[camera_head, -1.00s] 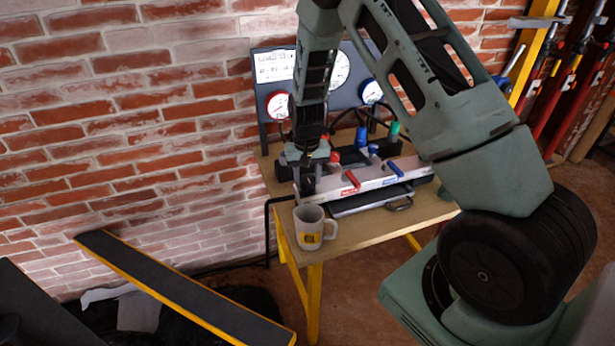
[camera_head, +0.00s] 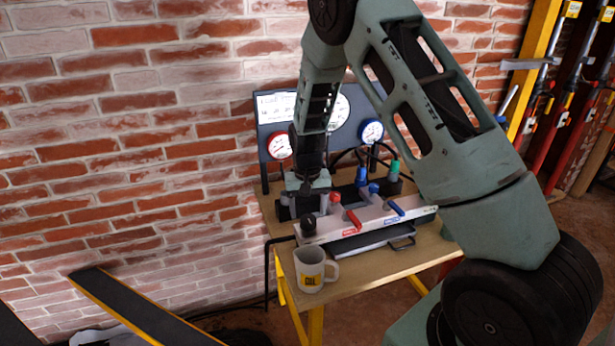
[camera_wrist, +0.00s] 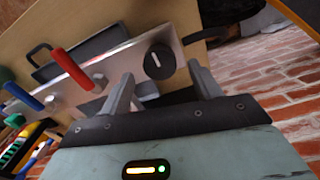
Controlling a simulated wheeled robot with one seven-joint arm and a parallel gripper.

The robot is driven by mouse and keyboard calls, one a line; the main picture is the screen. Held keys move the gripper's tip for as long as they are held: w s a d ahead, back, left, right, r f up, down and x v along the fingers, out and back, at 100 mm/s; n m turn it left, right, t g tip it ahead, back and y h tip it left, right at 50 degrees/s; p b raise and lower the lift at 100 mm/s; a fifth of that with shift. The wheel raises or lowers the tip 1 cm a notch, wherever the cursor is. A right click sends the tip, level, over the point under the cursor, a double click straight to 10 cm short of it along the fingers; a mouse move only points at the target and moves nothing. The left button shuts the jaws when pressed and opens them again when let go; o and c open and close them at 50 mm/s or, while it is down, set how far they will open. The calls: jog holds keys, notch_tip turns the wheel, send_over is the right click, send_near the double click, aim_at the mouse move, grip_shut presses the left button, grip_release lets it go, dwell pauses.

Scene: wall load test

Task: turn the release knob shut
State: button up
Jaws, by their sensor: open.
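The release knob is a round black knob (camera_head: 308,225) with a white mark, at the left end of the white valve block (camera_head: 345,219) on the bench. In the wrist view the knob (camera_wrist: 159,61) shows just beyond my fingertips, roughly centred between them, with its white mark slightly tilted. My gripper (camera_wrist: 160,76) is open and empty, and its fingers are apart from the knob. In the head view my gripper (camera_head: 305,187) hangs just above and behind the knob; its fingertips are hard to make out there.
A red lever (camera_head: 353,220) and a blue lever (camera_head: 396,207) stand on the block right of the knob. A white mug (camera_head: 311,271) stands at the bench's front left. A gauge panel (camera_head: 267,117) rises behind. A dark hose or bar (camera_wrist: 192,38) runs beside the knob.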

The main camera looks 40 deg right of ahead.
aim_at(307, 219)
notch_tip(307, 219, up, 14)
jog(key=b, duration=0.1)
jog(key=shift+r, duration=0.2)
dwell(0.4)
